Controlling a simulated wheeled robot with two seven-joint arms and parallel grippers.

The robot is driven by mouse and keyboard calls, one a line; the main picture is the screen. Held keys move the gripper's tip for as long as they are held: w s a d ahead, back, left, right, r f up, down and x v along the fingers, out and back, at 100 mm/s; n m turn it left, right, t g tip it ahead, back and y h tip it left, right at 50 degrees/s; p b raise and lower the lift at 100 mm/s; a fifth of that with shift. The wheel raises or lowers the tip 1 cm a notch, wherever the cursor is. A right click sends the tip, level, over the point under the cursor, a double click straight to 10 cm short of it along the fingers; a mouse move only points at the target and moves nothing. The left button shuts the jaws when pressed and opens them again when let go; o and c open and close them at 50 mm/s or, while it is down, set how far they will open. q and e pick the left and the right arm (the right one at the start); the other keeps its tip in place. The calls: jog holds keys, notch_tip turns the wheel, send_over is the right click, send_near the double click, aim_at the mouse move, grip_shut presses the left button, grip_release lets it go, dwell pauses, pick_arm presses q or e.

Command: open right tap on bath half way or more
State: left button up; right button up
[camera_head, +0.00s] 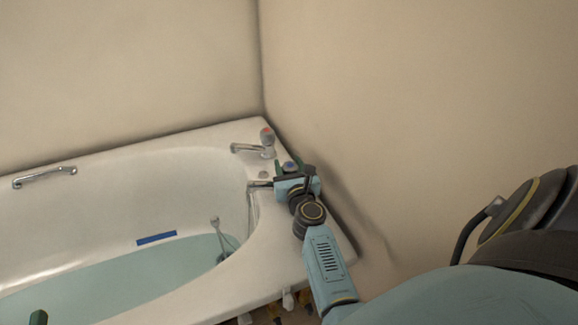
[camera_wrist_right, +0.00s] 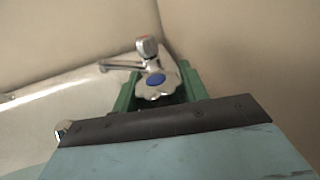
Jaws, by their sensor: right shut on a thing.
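The right tap has a blue-capped handle (camera_head: 290,166) and a chrome spout (camera_head: 259,185) at the bath's corner end. In the right wrist view its pale, lobed handle with the blue cap (camera_wrist_right: 157,80) sits between my green fingers. My right gripper (camera_head: 289,168) is shut on this handle, which partly hides the tap's body. How far the tap is turned I cannot tell, and I see no water stream. A green fingertip of my left gripper (camera_head: 38,317) shows at the lower left edge; its jaws cannot be judged.
The other tap, red-capped (camera_head: 267,138), stands just behind. The white bath (camera_head: 200,150) holds bluish water (camera_head: 150,275) and a blue strip (camera_head: 156,238). A chrome grab handle (camera_head: 45,176) is on the left. Walls (camera_head: 400,110) close in behind and to the right of the taps.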

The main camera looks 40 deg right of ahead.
jog(key=n+t+y+p, duration=0.1)
jog(key=n+y, duration=0.1)
jog(key=y, duration=0.1)
jog(key=shift+a+n+t+y, duration=0.1)
jog(key=shift+n+t+y, duration=0.35)
jog(key=shift+y, duration=0.25)
pick_arm(q)
jog(key=shift+s+a+f+g+y, duration=0.1)
jog(key=shift+a+f+g+y, duration=0.1)
jog(key=shift+f+g, duration=0.5)
jog(key=shift+s+a+f+g+y, duration=0.1)
jog(key=shift+a+f+g+y, duration=0.15)
jog(key=shift+f, duration=0.7)
pick_arm(e)
jog(key=shift+w+a+n+y, duration=0.1)
jog(key=shift+a+n+y, duration=0.1)
jog(key=shift+n+y, duration=0.85)
pick_arm(q)
jog(key=shift+d, duration=0.1)
pick_arm(e)
jog(key=o, duration=1)
